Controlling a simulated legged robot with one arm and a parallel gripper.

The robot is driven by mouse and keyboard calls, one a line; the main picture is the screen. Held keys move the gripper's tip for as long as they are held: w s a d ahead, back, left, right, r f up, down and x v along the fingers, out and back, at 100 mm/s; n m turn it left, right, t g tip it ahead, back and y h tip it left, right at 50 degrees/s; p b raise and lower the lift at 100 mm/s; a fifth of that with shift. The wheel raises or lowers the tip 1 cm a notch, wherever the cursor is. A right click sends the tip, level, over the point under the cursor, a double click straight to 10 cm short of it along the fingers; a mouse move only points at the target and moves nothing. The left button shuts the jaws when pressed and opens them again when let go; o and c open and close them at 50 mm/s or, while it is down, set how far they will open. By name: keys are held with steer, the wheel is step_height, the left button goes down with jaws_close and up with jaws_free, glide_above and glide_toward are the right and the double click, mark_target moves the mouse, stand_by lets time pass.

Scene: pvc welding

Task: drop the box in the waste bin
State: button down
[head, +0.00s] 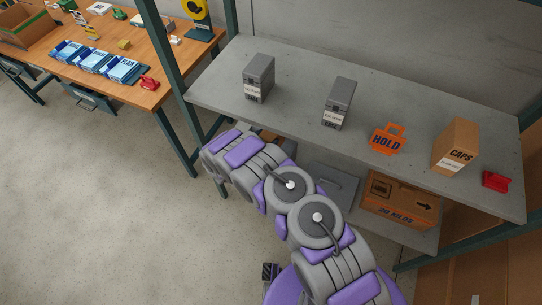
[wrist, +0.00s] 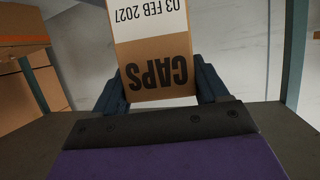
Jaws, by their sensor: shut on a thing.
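In the wrist view my gripper (wrist: 163,98) is shut on a brown cardboard box (wrist: 150,50). The box's printing reads "CAPS" and appears upside down, with a white label dated 03 FEB 2027. The dark fingers stand on either side of it. In the head view my arm reaches left in front of the shelf, and its gripper does not show clearly. A brown box marked CAPS (head: 456,147) also stands upright on the right part of the shelf, away from my visible arm. I cannot make out a waste bin in either view.
The grey shelf (head: 300,84) also holds two grey boxes (head: 259,78) (head: 339,103), an orange HOLD tag (head: 387,139) and a red item (head: 496,181). A large carton (head: 400,199) sits below. A wooden workbench (head: 150,45) stands at upper left. Floor (head: 80,190) at left is clear.

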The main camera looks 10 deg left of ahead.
steer(key=a+f+b, duration=0.1)
steer(key=a+f, duration=0.1)
steer(key=f, duration=0.1)
steer(key=shift+f+b, duration=0.3)
steer(key=shift+b, duration=0.05)
steer(key=shift+d+f+b, duration=0.7)
steer(key=shift+d+f, duration=0.2)
steer(key=shift+d, duration=0.1)
steer(key=shift+s+d, duration=0.1)
steer(key=shift+d, duration=0.15)
steer(key=shift+a, duration=0.2)
steer(key=shift+c, duration=2.4)
jaws_free()
steer(key=shift+a+f, duration=0.1)
steer(key=shift+a, duration=0.3)
steer(key=o, duration=0.3)
steer(key=shift+a+f, duration=0.1)
steer(key=shift+a, duration=0.4)
steer(key=shift+o, duration=0.8)
steer(key=shift+d+r, duration=0.2)
steer(key=shift+d, duration=0.65)
steer(key=p+v, duration=0.1)
steer(key=v, duration=0.5)
steer(key=p+v, duration=0.1)
steer(key=v, duration=0.4)
steer(key=p+v, duration=0.2)
steer(key=v, duration=0.4)
steer(key=shift+s+a+f, duration=0.1)
steer(key=shift+s+a, duration=0.05)
steer(key=shift+a, duration=0.35)
